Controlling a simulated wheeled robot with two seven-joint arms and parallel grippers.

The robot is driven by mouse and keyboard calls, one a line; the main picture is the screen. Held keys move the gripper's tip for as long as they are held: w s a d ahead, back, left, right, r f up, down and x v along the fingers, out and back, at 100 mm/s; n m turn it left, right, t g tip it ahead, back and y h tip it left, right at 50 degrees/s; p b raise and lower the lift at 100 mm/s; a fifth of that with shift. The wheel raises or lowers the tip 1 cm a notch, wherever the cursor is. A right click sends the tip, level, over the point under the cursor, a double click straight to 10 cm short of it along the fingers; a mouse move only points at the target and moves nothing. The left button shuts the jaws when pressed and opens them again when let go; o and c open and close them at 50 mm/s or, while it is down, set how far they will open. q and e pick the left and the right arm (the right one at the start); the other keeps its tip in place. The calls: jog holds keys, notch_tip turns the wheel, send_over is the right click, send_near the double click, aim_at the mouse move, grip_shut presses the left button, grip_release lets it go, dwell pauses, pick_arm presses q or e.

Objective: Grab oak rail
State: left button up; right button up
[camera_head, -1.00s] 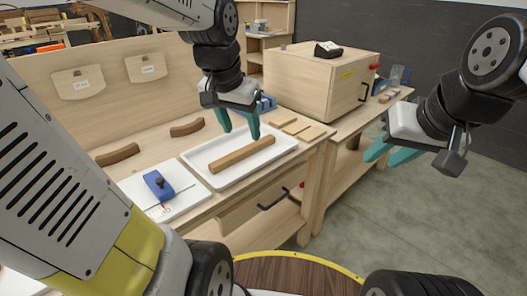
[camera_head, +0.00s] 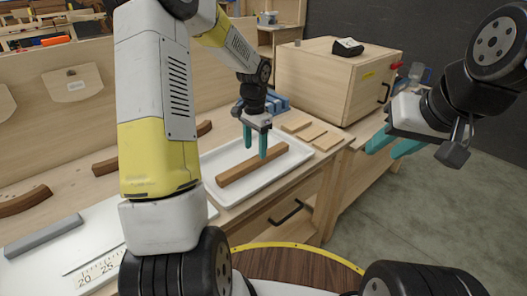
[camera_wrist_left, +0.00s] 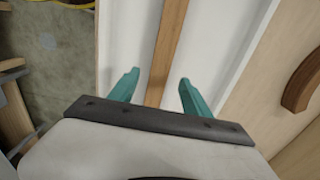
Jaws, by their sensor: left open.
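The oak rail (camera_head: 238,171) is a long brown wooden bar lying in the white tray (camera_head: 217,199) on the workbench. My left gripper (camera_head: 256,154) is open, with its teal fingers pointing down above the far part of the rail. In the left wrist view the rail (camera_wrist_left: 168,45) runs lengthwise between the two open fingertips (camera_wrist_left: 157,77), which do not touch it. My right gripper (camera_head: 387,149) is at the right, away from the bench, with its teal fingers apart and nothing between them.
Several flat wooden pieces (camera_head: 312,134) lie beside the tray. A wooden cabinet (camera_head: 325,80) stands behind them. Curved brown wooden pieces (camera_head: 22,200) lie on the bench at left. A grey bar (camera_head: 44,236) rests on a white board at front left. My left arm hides part of the bench.

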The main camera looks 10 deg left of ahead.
aim_at(255, 159)
pick_arm(q)
notch_tip(255, 159, down, 5)
jog(key=shift+r, duration=0.15)
grip_shut()
